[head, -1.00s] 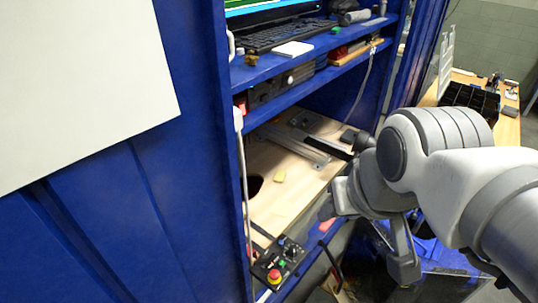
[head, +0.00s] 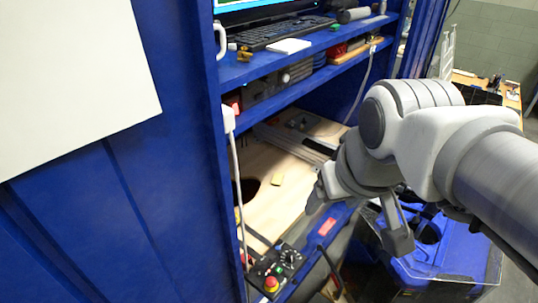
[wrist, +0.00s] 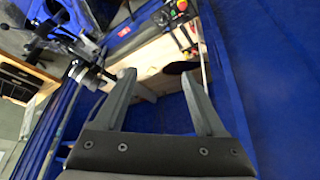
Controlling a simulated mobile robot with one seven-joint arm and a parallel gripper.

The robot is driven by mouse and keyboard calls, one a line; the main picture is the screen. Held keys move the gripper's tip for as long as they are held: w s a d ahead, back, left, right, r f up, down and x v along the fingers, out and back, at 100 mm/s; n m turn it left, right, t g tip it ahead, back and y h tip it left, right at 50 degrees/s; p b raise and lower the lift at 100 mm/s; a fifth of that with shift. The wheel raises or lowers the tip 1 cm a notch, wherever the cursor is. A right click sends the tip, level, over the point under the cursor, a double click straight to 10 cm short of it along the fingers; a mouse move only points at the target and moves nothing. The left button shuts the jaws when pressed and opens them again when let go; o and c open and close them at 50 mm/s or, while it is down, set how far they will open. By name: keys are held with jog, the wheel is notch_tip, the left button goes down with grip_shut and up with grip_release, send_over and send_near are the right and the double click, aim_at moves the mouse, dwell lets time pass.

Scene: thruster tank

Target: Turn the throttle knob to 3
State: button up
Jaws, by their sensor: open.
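A small black control box (head: 277,266) sits at the front edge of the wooden work surface, low in the head view. It carries a red emergency button (head: 271,284), a small green part and a dark knob with pale markings (head: 291,257). The knob's setting is too small to read. The box also shows at the top of the wrist view (wrist: 173,17), beyond my fingers. My gripper (wrist: 157,78) is open and empty, with its two fingers well apart. It is clear of the box.
A blue shelf unit frames the wooden surface (head: 270,205), which has a dark round hole (head: 248,188). A white cable (head: 231,150) hangs down its left post. Above are a keyboard (head: 285,32) and screen. A blue bin with clear sheet (head: 440,255) stands below my arm.

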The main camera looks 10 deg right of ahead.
jog(key=w+f+n+g+b, duration=0.3)
jog(key=w+f+n+b, duration=0.1)
jog(key=w+f+b, duration=0.95)
jog(key=n+g+b, duration=0.2)
jog(key=n+b, duration=0.2)
jog(key=b, duration=0.7)
send_near(291, 254)
notch_tip(291, 254, down, 9)
jog(key=b, duration=0.5)
grip_shut()
